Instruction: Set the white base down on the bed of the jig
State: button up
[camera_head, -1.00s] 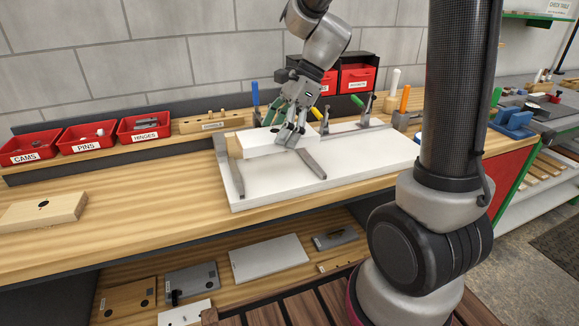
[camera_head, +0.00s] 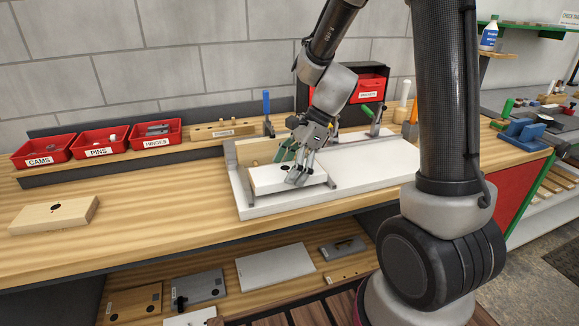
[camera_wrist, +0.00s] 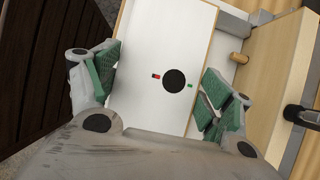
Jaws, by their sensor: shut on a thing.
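The white base (camera_head: 272,181) is a flat pale block with a dark round spot on top. My gripper (camera_head: 298,176) is shut on it, with a finger on either side. In the wrist view the base (camera_wrist: 165,45) lies between the green finger pads of my gripper (camera_wrist: 160,92), its dark spot and small red and green marks showing. The base is level over the left part of the jig's white bed (camera_head: 375,160) and covers most of two grey bars there. Whether it touches them or hovers just above, I cannot tell.
Upright clamps with blue (camera_head: 267,105) and green (camera_head: 367,111) handles stand along the jig's back. Red bins (camera_head: 98,142) line the bench's back left. A wooden block (camera_head: 55,215) lies at left. The bed's right part is clear.

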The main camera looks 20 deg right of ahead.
jog(key=shift+f, duration=0.3)
jog(key=o, duration=1.2)
jog(key=shift+r, duration=0.15)
jog(key=shift+r, duration=0.35)
jog(key=v, duration=1.2)
jog(key=s+d+r+n+t+h, duration=0.1)
jog(key=s+d+n+h, duration=0.1)
jog(key=s+n, duration=0.4)
jog(key=s+d+r+n+t+h, duration=0.2)
jog(key=s+d+n, duration=0.2)
jog(key=s+n, duration=0.2)
jog(key=s+d+r+n+t+h, duration=0.1)
jog(key=s+d+n+h, duration=0.1)
jog(key=s+n, duration=0.4)
jog(key=shift+s+d+r, duration=0.4)
jog(key=shift+s+d, duration=0.05)
jog(key=shift+s, duration=0.05)
